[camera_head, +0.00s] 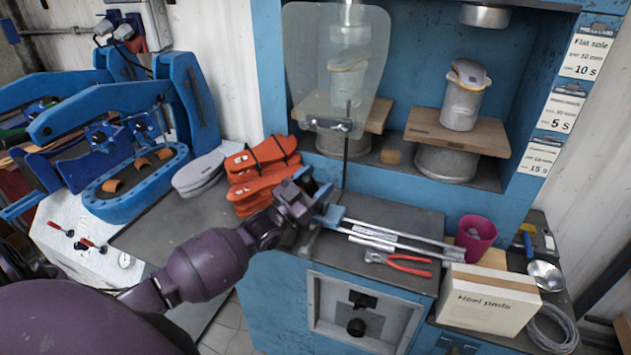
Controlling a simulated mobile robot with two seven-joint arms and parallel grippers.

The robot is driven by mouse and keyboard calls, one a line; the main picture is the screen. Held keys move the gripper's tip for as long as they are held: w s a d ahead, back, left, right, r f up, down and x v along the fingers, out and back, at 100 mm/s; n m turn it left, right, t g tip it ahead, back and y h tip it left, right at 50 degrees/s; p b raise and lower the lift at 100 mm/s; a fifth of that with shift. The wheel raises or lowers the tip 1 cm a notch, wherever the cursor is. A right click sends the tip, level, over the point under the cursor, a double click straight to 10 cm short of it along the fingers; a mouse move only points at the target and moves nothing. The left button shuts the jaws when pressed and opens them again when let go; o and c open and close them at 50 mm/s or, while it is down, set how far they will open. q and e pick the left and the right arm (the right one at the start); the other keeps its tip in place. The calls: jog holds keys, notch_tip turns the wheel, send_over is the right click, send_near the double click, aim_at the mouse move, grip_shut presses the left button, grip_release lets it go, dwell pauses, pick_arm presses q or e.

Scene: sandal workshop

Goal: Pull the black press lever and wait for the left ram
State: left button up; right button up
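A thin upright black lever (346,160) stands in front of the press's left bay, partly seen against a clear shield (300,60). My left gripper (331,200) is just in front of its lower end, with its blue fingers apart and nothing seen between them. Contact with the lever cannot be told. Behind the shield, the left ram (350,12) is above a metal form (347,86) with a tan pad on top; any gap between them is hard to judge. The right ram (485,15) is raised well above its form (462,102). My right gripper is not in view.
Orange soles (262,170) are stacked left of the gripper, beside grey soles (198,175). Metal rods (395,238) and red-handled pliers (400,262) lie on the counter to the right. A pink cup (475,238) and heel pads box (487,300) stand beyond.

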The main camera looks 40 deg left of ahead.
pick_arm(q)
jog(key=shift+s, duration=0.1)
jog(key=shift+s+a+f, duration=0.1)
jog(key=shift+s+f, duration=0.15)
jog(key=s+a, duration=0.3)
jog(key=s, duration=0.9)
jog(key=shift+a, duration=0.25)
jog(key=shift+w, duration=0.1)
